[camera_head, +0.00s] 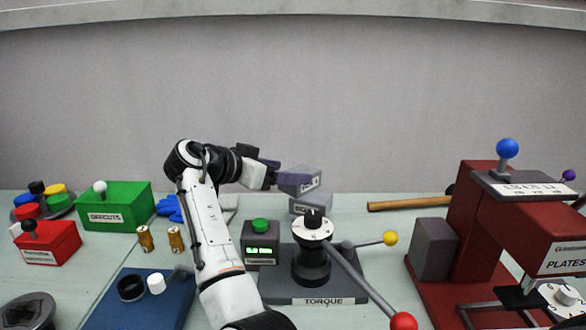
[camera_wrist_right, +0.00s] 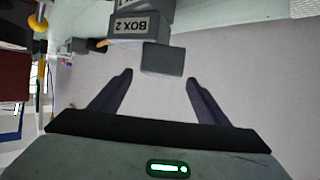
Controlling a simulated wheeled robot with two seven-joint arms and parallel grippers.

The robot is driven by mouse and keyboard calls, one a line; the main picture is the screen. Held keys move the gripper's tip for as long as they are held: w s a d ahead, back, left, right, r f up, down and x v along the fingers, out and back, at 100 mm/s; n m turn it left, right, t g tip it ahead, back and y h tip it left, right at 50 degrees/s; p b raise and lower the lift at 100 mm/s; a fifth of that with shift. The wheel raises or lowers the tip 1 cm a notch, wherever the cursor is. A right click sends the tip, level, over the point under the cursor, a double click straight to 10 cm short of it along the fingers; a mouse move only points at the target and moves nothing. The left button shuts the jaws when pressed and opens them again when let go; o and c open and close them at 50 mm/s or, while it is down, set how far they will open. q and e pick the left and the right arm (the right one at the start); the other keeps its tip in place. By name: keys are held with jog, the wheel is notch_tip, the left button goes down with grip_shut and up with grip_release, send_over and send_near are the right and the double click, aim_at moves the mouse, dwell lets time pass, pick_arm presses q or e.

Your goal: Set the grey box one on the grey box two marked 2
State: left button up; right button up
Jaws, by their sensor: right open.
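Two grey boxes are near the middle of the bench in the head view. The upper grey box (camera_head: 306,181) sits over the lower grey box (camera_head: 311,204), somewhat turned and offset. My right gripper (camera_head: 273,171) is open beside the upper box. In the right wrist view its fingertips (camera_wrist_right: 159,76) are apart, with the box just beyond them. My left gripper is not in view.
A TORQUE stand (camera_head: 311,260) with a red-ball lever (camera_head: 403,321) is in front of the boxes. A green-display box (camera_head: 261,246) stands left of it. A hammer handle (camera_head: 405,203) lies to the right, near a large red press (camera_head: 475,220). A green box (camera_head: 120,205) is at left.

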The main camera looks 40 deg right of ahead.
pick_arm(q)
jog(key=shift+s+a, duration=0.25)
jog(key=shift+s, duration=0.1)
pick_arm(e)
jog(key=v, duration=0.3)
jog(key=shift+a, duration=0.15)
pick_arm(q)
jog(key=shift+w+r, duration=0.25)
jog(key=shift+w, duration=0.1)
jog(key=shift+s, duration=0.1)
